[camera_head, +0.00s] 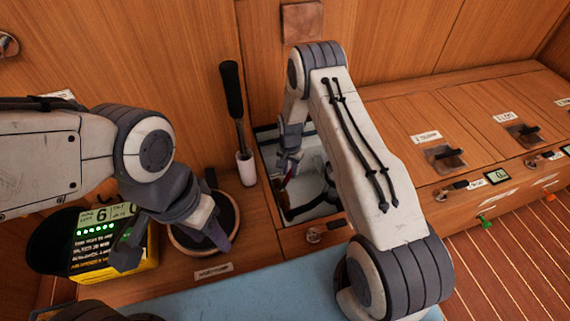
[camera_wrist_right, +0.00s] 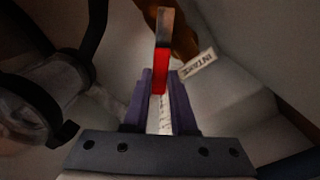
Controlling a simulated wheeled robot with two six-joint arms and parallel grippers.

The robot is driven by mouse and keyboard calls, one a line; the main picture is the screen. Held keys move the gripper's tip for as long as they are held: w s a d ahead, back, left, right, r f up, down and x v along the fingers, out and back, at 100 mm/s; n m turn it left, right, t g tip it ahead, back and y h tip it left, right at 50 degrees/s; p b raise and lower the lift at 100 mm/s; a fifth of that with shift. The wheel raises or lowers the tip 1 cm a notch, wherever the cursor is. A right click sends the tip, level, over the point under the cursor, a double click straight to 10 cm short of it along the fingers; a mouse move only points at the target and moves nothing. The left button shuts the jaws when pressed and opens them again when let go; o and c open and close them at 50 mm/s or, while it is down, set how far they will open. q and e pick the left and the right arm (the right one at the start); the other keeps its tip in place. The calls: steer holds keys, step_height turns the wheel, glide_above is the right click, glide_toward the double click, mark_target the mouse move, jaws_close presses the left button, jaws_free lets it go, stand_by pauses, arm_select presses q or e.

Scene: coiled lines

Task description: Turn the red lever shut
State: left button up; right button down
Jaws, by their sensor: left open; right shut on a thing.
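The red lever (camera_wrist_right: 161,72) shows in the right wrist view, with a red grip and a bare metal part above it. My right gripper (camera_wrist_right: 161,88) is shut on its red end. A tag reading INTAKE (camera_wrist_right: 197,63) is beside the lever. In the head view my right gripper (camera_head: 287,168) reaches down into an open locker (camera_head: 322,210), and only a small bit of red shows at its fingers. My left gripper (camera_head: 172,246) is open and empty, above the front left of the bench near a round wood-rimmed item.
A black-handled crank (camera_head: 232,90) stands in a white holder (camera_head: 246,168) left of the locker. A yellow and black box (camera_head: 110,245) with a display is at the left. Closed locker lids (camera_head: 445,158) lie at the right. Dark hoses (camera_wrist_right: 95,35) run beside the lever.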

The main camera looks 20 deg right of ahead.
steer(key=shift+s+d+m+p, duration=0.35)
steer(key=shift+s+m+p, duration=0.55)
steer(key=shift+m, duration=0.65)
steer(key=shift+s+d+m+p, duration=0.35)
steer(key=shift+s+m+p, duration=0.35)
steer(key=shift+m+p, duration=0.7)
steer(key=shift+s+d+m+p, duration=0.35)
steer(key=shift+s+m+p, duration=0.45)
steer(key=shift+m, duration=0.95)
steer(key=shift+s, duration=0.1)
steer(key=c, duration=0.7)
jaws_free()
steer(key=shift+r, duration=0.1)
